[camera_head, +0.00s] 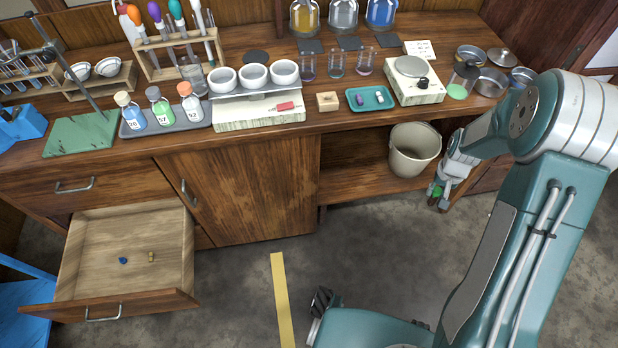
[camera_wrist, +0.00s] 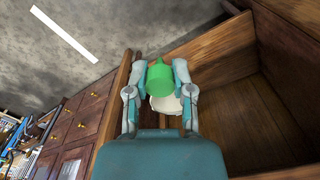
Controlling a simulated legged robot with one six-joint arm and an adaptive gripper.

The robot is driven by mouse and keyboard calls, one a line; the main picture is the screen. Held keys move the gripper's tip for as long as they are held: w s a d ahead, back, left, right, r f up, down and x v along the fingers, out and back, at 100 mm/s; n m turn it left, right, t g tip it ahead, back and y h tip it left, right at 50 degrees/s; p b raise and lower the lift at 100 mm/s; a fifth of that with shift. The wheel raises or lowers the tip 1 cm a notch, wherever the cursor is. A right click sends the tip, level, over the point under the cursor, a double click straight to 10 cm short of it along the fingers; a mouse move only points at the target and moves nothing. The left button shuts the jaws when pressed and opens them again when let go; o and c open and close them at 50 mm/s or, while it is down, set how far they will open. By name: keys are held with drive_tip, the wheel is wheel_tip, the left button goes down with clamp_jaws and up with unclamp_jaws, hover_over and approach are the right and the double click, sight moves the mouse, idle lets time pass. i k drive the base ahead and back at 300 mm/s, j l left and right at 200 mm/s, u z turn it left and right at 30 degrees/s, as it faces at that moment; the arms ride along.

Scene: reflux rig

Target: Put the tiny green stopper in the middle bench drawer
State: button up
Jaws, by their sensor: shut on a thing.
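The green stopper (camera_wrist: 160,78) is held between the two fingers of my gripper (camera_wrist: 161,70) in the wrist view. In the head view my gripper (camera_head: 438,198) hangs at the right, in front of the bench's open shelf and beside the beige bucket, and a bit of green shows between its fingers. An open bench drawer (camera_head: 90,255) is pulled out at the lower left, below a closed drawer (camera_head: 75,187). A small blue piece (camera_head: 123,260) and a small tan piece (camera_head: 151,257) lie in it. My gripper is far to the right of this drawer.
The beige bucket (camera_head: 414,150) stands on the low shelf (camera_head: 350,182). A closed cupboard door (camera_head: 240,190) lies between shelf and drawer. The bench top holds bottles, white bowls, a hotplate (camera_head: 413,85) and metal pots. The floor (camera_head: 235,285) before the bench is clear, with a yellow stripe.

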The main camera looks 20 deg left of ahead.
sight(134, 261)
drive_tip(key=j+u, duration=0.35)
drive_tip(key=k+j+u, duration=0.1)
drive_tip(key=j+u, duration=0.55)
drive_tip(key=i+j, duration=0.1)
drive_tip(key=j, duration=2.6)
drive_tip(key=i, duration=0.05)
